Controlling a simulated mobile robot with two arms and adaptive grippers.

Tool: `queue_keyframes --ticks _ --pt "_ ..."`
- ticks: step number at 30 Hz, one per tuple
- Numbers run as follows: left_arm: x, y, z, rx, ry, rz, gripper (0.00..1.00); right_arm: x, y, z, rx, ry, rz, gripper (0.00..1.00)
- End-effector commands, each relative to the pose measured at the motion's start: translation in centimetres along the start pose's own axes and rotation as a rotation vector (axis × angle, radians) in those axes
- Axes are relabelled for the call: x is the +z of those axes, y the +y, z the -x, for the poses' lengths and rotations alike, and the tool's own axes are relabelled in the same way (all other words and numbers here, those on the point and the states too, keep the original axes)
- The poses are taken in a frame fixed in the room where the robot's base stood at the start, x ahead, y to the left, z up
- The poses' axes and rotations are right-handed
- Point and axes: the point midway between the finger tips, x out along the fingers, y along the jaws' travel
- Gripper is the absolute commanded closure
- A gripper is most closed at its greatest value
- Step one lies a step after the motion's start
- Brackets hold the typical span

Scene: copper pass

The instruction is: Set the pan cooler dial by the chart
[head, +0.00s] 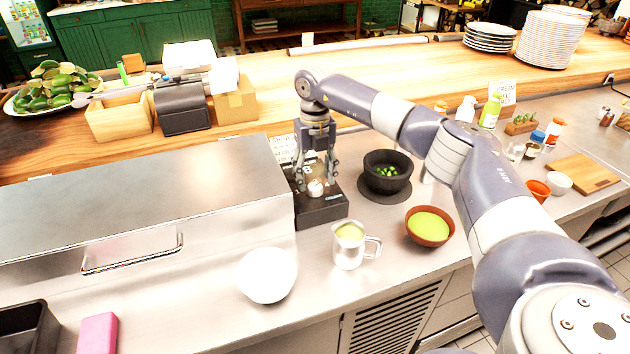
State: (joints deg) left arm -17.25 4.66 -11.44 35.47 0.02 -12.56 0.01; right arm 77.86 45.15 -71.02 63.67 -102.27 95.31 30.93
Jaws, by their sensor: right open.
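My right gripper (317,180) points down over a black control box (322,211) at the right end of the steel pan cooler (140,195). Its fingers are apart, one on each side of a small pale dial (316,189) on top of the box. I cannot tell whether they touch it. The dial's pointer and scale are too small to read. A printed white sheet (283,149), perhaps the chart, stands behind the gripper and is partly hidden by it. My left gripper is out of view.
A dark mortar (387,177) with green bits, a brown bowl (430,227) of green sauce, a metal jug (348,248) and a white round bowl (266,274) stand close by. A wooden shelf (400,78) runs behind. A pink block (97,334) lies front left.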

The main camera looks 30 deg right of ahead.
Motion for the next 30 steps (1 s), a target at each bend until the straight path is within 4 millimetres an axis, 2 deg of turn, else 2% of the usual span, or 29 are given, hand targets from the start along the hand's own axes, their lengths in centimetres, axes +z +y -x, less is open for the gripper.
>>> queue_keyframes --ticks 1,6,12,18,30 --pt "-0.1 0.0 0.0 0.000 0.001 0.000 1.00 0.1 0.1 1.3 0.002 -0.004 0.000 0.46" --pt "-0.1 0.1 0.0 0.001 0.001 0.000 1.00 0.1 0.0 5.0 0.002 -0.004 -0.001 0.46" --pt "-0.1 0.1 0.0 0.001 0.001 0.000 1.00 0.1 0.0 8.2 0.001 -0.003 0.000 0.46" --pt "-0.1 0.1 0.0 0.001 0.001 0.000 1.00 0.1 0.0 9.4 0.000 -0.001 -0.001 0.46" --pt "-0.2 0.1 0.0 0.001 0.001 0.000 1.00 0.0 0.0 9.4 0.000 -0.001 -0.001 0.46"
